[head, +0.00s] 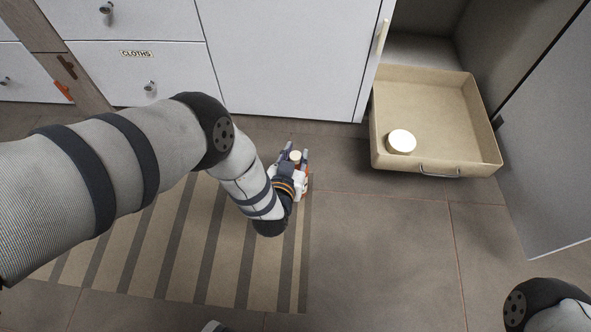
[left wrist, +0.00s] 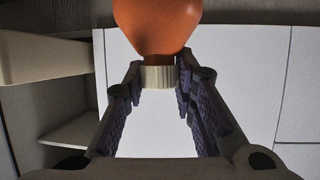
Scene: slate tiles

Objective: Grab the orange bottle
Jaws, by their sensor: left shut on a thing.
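The orange bottle (left wrist: 157,25) shows large at the top of the left wrist view, with its ribbed cream cap (left wrist: 158,77) pointing down in that picture. My left gripper (left wrist: 160,80) is shut on it, with its purple padded fingers on either side of the cap. In the head view my left gripper (head: 295,158) is low in front of the white cabinets, at the striped rug's right end. The cream cap (head: 295,156) shows between its fingers; most of the bottle is hidden there. My right gripper is out of view.
A tan pull-out tray (head: 440,160) with a handle stands open at the right, holding a round white-topped thing (head: 402,141). A cabinet door (head: 545,150) hangs open at far right. The striped rug (head: 150,250) lies below; the tiled floor (head: 390,250) is clear.

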